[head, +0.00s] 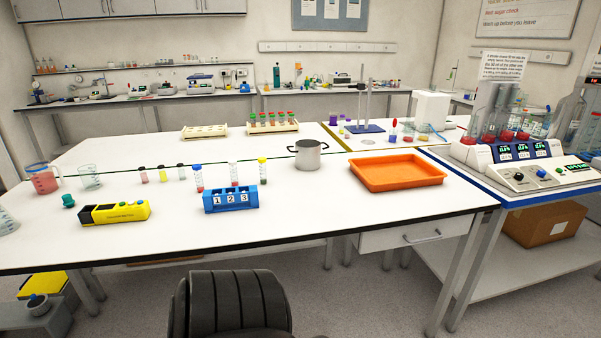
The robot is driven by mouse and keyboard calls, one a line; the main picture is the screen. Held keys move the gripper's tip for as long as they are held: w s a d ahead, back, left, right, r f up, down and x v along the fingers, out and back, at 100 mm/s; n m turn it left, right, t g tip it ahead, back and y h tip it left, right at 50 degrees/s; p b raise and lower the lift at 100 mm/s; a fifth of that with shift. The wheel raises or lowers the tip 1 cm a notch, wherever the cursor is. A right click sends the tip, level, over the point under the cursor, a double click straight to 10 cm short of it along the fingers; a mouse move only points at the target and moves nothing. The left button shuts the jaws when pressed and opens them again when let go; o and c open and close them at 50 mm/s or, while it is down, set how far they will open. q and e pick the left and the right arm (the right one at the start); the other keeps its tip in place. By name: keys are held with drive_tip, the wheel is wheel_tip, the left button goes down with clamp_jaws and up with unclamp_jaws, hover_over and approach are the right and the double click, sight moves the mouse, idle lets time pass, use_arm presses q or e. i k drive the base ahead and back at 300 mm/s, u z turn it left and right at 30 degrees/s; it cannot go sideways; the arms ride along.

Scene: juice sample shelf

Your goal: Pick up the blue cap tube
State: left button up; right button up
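Neither of my grippers is in view.
A yellow-black device (115,212) lies left of the rack, near beakers (42,178). A metal pot (308,154) and an orange tray (397,173) stand to the right. A black ribbed chair-like shape (230,305) is before the table. The table front right of the rack is clear.

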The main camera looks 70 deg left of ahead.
sight(197, 168)
drive_tip(key=z, duration=0.55)
drive_tip(key=k, duration=2.7)
drive_tip(key=u, duration=1.7)
